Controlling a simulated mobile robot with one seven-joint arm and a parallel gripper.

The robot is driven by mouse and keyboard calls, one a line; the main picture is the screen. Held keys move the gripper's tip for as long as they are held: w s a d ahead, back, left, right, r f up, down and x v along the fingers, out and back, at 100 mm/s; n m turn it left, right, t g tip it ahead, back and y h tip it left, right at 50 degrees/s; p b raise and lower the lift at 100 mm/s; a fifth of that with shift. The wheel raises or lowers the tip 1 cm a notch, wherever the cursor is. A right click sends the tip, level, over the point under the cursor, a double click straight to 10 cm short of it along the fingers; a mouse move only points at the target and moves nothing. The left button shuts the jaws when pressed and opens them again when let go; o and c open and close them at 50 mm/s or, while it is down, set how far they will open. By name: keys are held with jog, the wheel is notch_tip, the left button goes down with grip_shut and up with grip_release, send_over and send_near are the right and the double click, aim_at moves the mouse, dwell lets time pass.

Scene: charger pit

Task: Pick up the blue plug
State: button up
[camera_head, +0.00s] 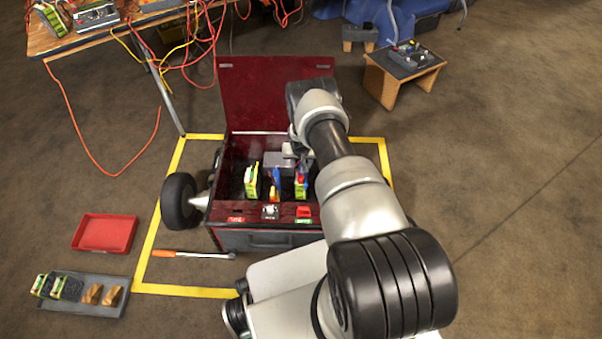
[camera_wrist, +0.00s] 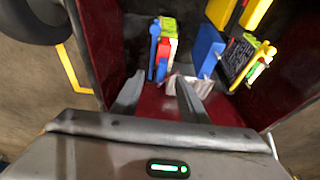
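The blue plug (camera_head: 275,178) stands upright in the middle of the open red box, between two green-labelled units. It also shows in the wrist view (camera_wrist: 208,50), right of and beyond my fingertips, not between them. My gripper (camera_wrist: 158,84) is open and empty, its two fingers apart over the red floor of the box. In the head view my gripper is inside the box behind the units, mostly hidden by my arm.
The red box (camera_head: 265,240) has its lid (camera_head: 275,90) raised at the back. Left unit (camera_head: 252,182) and right unit (camera_head: 301,182) flank the plug closely. A wheel (camera_head: 179,202) is at left. A wrench (camera_head: 190,254), red tray (camera_head: 106,233) and grey tray (camera_head: 88,305) lie on the floor.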

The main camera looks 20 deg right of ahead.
jog(key=b+x, duration=0.2)
jog(key=x, duration=0.3)
jog(key=shift+a, duration=0.1)
grip_shut()
notch_tip(320, 180, up, 10)
jog(key=p, duration=0.3)
dwell(0.4)
